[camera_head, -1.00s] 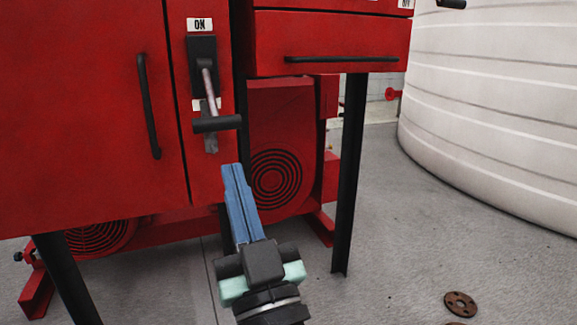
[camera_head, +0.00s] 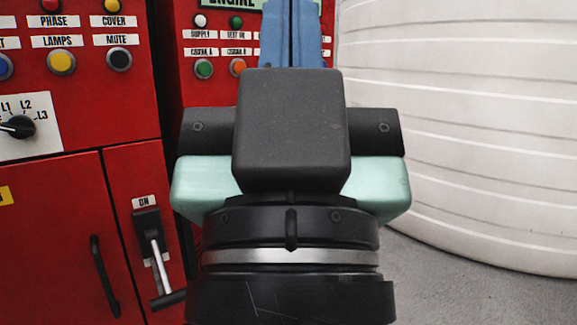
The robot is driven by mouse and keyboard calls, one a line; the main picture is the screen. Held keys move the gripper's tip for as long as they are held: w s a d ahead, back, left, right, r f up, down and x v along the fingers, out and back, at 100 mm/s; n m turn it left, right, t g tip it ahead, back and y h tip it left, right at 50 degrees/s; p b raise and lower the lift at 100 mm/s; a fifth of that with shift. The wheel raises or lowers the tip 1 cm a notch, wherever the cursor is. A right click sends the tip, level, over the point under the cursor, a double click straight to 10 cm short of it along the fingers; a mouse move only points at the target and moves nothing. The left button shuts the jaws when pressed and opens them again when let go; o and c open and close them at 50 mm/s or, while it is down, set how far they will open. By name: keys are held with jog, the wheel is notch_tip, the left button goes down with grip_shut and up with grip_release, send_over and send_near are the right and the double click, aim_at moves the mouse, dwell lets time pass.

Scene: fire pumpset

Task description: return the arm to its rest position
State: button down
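My gripper (camera_head: 291,32) is large in the middle of the head view, pointing up, close to the camera. Its two blue fingers lie side by side with only a thin dark line between them, so it looks shut, and nothing shows between them. The fingertips run to the top edge of the picture. The fingers cover part of the red engine panel (camera_head: 216,85) behind. My gripper stands apart from the lever switch (camera_head: 155,255) marked ON at the lower left, whose handle points down.
A red cabinet (camera_head: 70,190) with buttons, a rotary selector (camera_head: 18,126) and a black door handle (camera_head: 104,275) fills the left. A large white ribbed tank (camera_head: 460,130) fills the right. Grey floor (camera_head: 430,270) shows between my gripper and the tank.

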notch_tip(320, 180, up, 35)
jog(key=p, duration=3.3)
jog(key=shift+w+r, duration=0.15)
jog(key=shift+r, duration=0.05)
